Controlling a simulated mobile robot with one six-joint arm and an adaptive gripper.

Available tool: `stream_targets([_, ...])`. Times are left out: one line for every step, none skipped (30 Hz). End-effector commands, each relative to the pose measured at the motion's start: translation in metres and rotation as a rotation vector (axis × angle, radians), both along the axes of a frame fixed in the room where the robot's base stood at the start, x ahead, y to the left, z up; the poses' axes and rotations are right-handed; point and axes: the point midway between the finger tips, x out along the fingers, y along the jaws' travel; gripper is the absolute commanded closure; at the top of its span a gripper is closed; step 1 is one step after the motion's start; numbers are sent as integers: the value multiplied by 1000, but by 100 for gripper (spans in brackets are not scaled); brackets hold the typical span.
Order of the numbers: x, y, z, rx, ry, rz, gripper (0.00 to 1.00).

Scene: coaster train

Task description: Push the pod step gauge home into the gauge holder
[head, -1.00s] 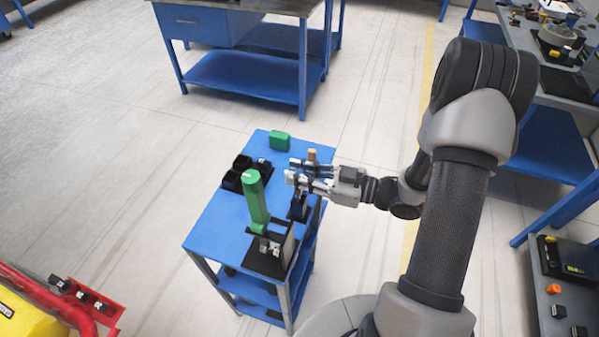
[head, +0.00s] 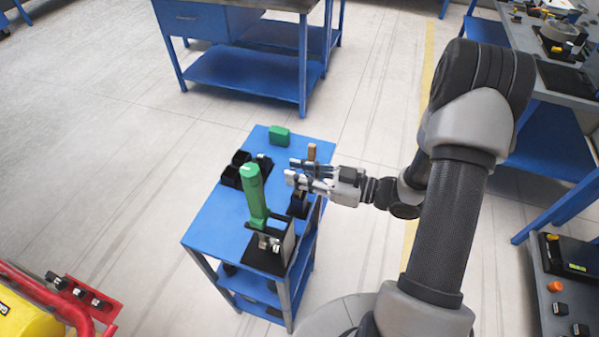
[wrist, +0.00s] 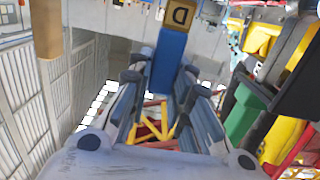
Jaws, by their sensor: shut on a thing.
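My gripper (head: 291,171) is above the right side of the blue cart, its fingers pointing left. In the wrist view, the gripper (wrist: 160,84) is shut on a blue bar with a tan end block marked with a letter D, which I take to be the pod step gauge (wrist: 170,58). In the head view the fingers hide most of it. A black block, probably the gauge holder (head: 298,208), stands on the cart just below the fingers. I cannot tell how far the gauge sits in it.
A green-handled tool (head: 254,195) stands upright in a black stand at the cart's near end. Black bins (head: 232,177) lie left of my fingers, and a green box (head: 279,136) sits at the far end. A brown post (head: 311,152) stands close behind the gripper.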

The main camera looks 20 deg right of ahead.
Motion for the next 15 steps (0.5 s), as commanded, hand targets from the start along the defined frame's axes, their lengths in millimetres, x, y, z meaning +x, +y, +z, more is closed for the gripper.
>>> stream_targets([0,0,-2,1,-1,0,100])
stream_targets([0,0,-2,1,-1,0,100])
stream_targets([0,0,-3,1,-1,0,100])
stream_targets([0,0,-3,1,-1,0,100])
stream_targets([0,0,-4,1,-1,0,100])
stream_targets([0,0,-5,1,-1,0,100])
stream_targets([0,0,-5,1,-1,0,100])
stream_targets([0,0,-6,1,-1,0,100])
stream_targets([0,0,-7,1,-1,0,100])
stream_targets([0,0,-7,1,-1,0,100])
stream_targets([0,0,-8,1,-1,0,100])
stream_targets([0,0,-9,1,-1,0,100])
stream_targets([0,0,-9,1,-1,0,100])
stream_targets([0,0,-10,1,-1,0,100])
stream_targets([0,0,-11,1,-1,0,100])
